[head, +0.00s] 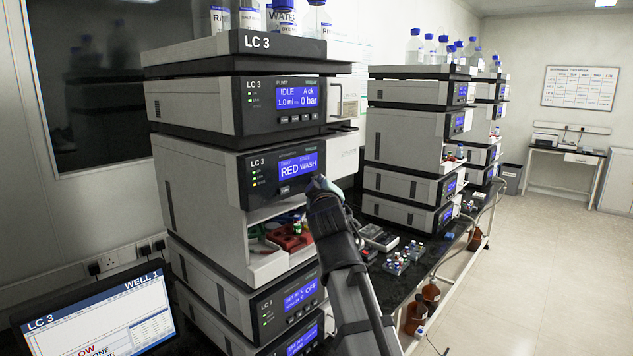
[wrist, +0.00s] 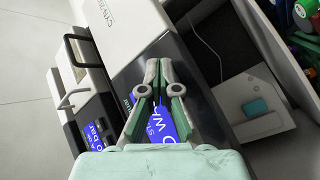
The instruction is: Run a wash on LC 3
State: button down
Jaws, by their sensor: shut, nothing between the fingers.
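The LC 3 stack (head: 205,190) stands at the left in the head view. Its pump module display (head: 295,93) reads IDLE, A ok, 1.0 ml, 0 bar. Below it, the sampler module display (head: 298,168) reads RED WASH under small tray and state labels. Under that, an open bay holds a red tray (head: 290,238). My gripper (head: 322,184) is shut and empty, just right of the sampler display. In the wrist view my gripper (wrist: 159,66) points at the sampler front, partly covering its blue display (wrist: 165,127). Whether the fingertips touch the panel cannot be told.
A monitor (head: 100,318) labelled LC 3, WELL 1 sits at lower left. Solvent bottles (head: 283,16) stand on top of the stack. Small vials (head: 398,262) lie on the dark bench to the right. More stacks (head: 415,140) stand behind. The floor at right is clear.

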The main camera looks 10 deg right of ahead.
jog(key=shift+s+d+p, duration=0.55)
jog(key=shift+s+p, duration=0.05)
dwell(0.3)
jog(key=s+d+p, duration=0.1)
jog(key=s+p, duration=0.1)
jog(key=s+d+p, duration=0.1)
jog(key=s+d, duration=0.1)
jog(key=shift+d+p, duration=0.1)
jog(key=shift+p, duration=0.3)
jog(key=shift+w, duration=0.1)
dwell(0.5)
